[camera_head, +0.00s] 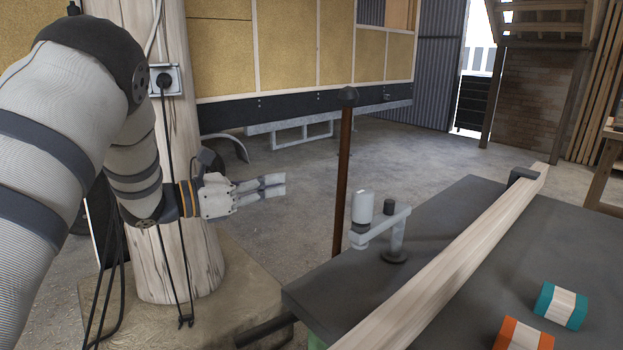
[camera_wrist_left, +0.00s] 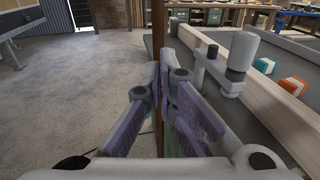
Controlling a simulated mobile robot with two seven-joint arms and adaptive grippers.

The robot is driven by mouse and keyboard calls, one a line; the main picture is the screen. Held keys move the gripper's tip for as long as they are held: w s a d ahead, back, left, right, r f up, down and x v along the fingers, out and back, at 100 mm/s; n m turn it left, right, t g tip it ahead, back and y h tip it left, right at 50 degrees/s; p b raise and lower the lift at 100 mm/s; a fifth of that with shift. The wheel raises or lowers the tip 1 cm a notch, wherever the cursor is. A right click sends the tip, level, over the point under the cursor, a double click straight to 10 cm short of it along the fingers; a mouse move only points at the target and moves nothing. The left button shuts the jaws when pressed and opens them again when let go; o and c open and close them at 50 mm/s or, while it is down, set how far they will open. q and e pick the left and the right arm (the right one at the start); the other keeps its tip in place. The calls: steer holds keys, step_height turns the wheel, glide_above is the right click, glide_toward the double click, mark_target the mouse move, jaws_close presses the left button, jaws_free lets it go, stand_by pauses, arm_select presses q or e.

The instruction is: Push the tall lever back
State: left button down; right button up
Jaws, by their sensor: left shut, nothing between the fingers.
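The tall lever (camera_head: 343,175) is a thin brown upright bar with a dark round knob on top, standing at the left edge of the dark table in the head view. My left gripper (camera_head: 284,185) is shut and empty, pointing right towards the lever's shaft, with a gap between its tips and the bar in the head view. In the left wrist view the lever (camera_wrist_left: 159,60) rises straight ahead beyond the left gripper's fingers (camera_wrist_left: 163,85). My right gripper is not in view.
A grey crank with a white handle (camera_head: 362,207) stands on the dark table (camera_head: 440,220) just right of the lever. A wooden post (camera_head: 175,225) stands behind my left arm.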

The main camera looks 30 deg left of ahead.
mark_target(340, 173)
arm_select(q)
steer(key=b+x, duration=0.1)
steer(key=x, duration=1.1)
steer(key=shift+w+d+f, duration=0.15)
steer(key=shift+w+d, duration=0.1)
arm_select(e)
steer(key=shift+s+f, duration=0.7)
